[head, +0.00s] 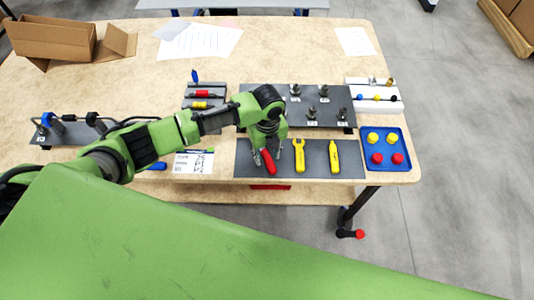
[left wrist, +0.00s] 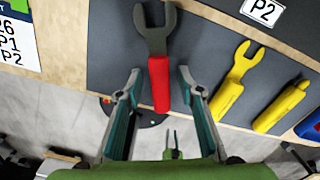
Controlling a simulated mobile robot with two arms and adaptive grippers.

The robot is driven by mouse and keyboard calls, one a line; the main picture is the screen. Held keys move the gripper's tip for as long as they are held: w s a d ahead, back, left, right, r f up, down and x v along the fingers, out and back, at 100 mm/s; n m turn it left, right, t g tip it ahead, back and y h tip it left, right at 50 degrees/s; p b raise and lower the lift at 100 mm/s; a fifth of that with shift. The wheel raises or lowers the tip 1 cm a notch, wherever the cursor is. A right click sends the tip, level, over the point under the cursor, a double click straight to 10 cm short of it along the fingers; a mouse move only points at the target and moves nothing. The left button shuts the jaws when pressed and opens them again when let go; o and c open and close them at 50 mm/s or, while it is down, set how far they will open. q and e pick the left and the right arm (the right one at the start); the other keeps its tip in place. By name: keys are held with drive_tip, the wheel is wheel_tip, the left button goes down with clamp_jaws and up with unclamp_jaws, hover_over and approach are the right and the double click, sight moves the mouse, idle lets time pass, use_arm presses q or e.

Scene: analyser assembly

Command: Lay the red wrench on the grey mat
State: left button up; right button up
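The red wrench, with a dark grey open-jaw head and a red handle (left wrist: 159,84), appears to lie on the grey mat (left wrist: 113,45). In the head view its red handle (head: 269,162) shows at the left part of the mat (head: 345,158), its head hidden under my gripper. My left gripper (head: 267,153) is just over the wrench. In the left wrist view the gripper (left wrist: 158,72) is open, one finger on each side of the handle, with a gap on both sides. My right gripper is in neither view.
A yellow wrench (head: 300,156) and another yellow tool (head: 334,157) lie right of the red wrench. A blue tray (head: 386,134) with red and yellow knobs is further right. Behind is a dark board (head: 330,92) with fittings. A labelled sheet (head: 190,162) lies to the left.

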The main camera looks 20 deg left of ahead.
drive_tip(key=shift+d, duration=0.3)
use_arm(q)
wheel_tip(320, 180, up, 12)
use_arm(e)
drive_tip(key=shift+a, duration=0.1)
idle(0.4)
use_arm(q)
drive_tip(key=shift+s, duration=0.1)
